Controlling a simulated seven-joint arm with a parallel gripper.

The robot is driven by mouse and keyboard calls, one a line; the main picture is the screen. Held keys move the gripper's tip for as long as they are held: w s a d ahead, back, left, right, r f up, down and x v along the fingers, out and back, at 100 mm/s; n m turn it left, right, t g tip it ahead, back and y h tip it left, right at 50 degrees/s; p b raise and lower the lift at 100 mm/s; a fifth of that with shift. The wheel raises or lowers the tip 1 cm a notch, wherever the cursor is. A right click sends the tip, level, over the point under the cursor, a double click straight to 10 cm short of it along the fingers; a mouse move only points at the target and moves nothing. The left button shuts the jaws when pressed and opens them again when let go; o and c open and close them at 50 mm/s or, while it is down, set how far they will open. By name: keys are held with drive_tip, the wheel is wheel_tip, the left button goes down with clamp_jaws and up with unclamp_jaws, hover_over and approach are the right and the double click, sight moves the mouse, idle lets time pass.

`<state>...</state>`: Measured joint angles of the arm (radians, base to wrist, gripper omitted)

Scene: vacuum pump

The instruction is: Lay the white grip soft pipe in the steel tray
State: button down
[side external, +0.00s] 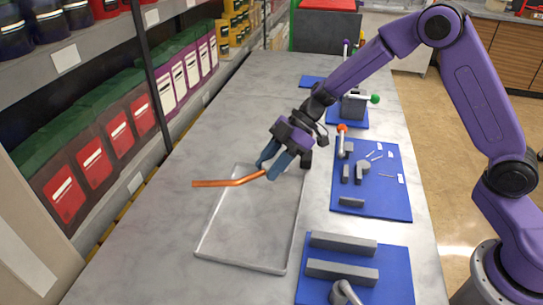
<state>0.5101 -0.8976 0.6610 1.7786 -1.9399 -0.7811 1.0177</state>
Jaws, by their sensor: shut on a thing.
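My gripper (270,171) is shut on a bent copper-coloured pipe (218,184), holding it near its right end. The pipe points out to the left, with a slight bend partway along. No white grip shows on it; the part between the fingers is hidden. The flat steel tray (240,265) lies on the bench below. My gripper and the pipe are over the tray's far part, and the pipe's left end reaches past the tray's left edge. The pipe seems to be above the tray, but its exact height is hard to tell.
Right of the tray, a blue mat (385,205) holds small grey parts and an orange-knobbed fitting (342,129). A nearer blue mat (395,285) holds two grey blocks (343,244). Shelves with boxes (90,150) line the left. The tray looks empty, with clear bench to its left.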

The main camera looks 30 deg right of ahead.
drive_tip(key=shift+f, duration=2.9)
drive_tip(key=shift+f, duration=0.6)
drive_tip(key=c, duration=0.6)
unclamp_jaws()
drive_tip(key=shift+r, duration=0.1)
